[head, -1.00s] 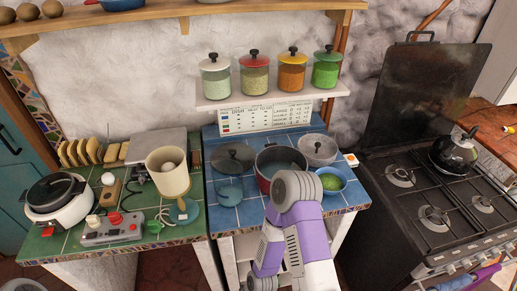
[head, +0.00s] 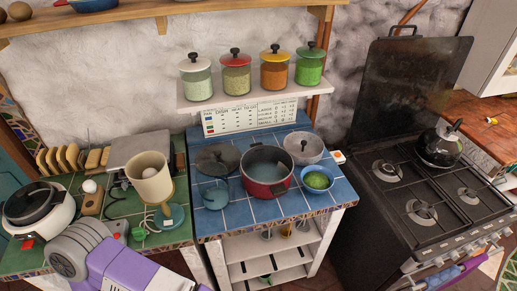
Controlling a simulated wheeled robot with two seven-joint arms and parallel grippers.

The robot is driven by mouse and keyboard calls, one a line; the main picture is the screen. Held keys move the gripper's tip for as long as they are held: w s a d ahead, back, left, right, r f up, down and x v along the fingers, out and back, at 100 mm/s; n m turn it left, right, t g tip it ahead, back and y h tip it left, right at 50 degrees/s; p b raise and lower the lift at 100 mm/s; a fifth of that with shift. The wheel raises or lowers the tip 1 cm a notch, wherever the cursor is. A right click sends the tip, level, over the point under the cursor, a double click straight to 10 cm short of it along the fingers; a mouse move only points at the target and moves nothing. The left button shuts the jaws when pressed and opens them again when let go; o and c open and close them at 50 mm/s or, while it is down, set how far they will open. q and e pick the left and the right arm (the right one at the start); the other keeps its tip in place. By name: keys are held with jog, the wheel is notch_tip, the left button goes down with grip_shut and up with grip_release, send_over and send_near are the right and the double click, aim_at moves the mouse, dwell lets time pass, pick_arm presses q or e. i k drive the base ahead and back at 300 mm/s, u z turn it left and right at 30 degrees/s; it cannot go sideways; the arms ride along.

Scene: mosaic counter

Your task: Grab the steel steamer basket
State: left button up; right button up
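The steel steamer basket (head: 303,148) is a round grey metal vessel with a black knob in its middle. It stands at the back right of the blue tiled counter (head: 240,222), behind and right of the dark red pot (head: 266,172). A blue bowl of green food (head: 318,180) stands in front of it. A purple and grey arm link of mine crosses the lower left of the head view. Neither gripper shows, and nothing of mine touches the basket.
A grey lid (head: 217,157) lies left of the pot, with a small blue pot (head: 215,196) in front. A shelf with several jars (head: 236,75) hangs above. A black stove (head: 410,190) with a kettle (head: 440,146) stands right. The counter's front right is clear.

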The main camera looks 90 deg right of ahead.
aim_at(306, 148)
jog(key=u, duration=0.05)
jog(key=k, duration=1.15)
jog(key=z, duration=1.45)
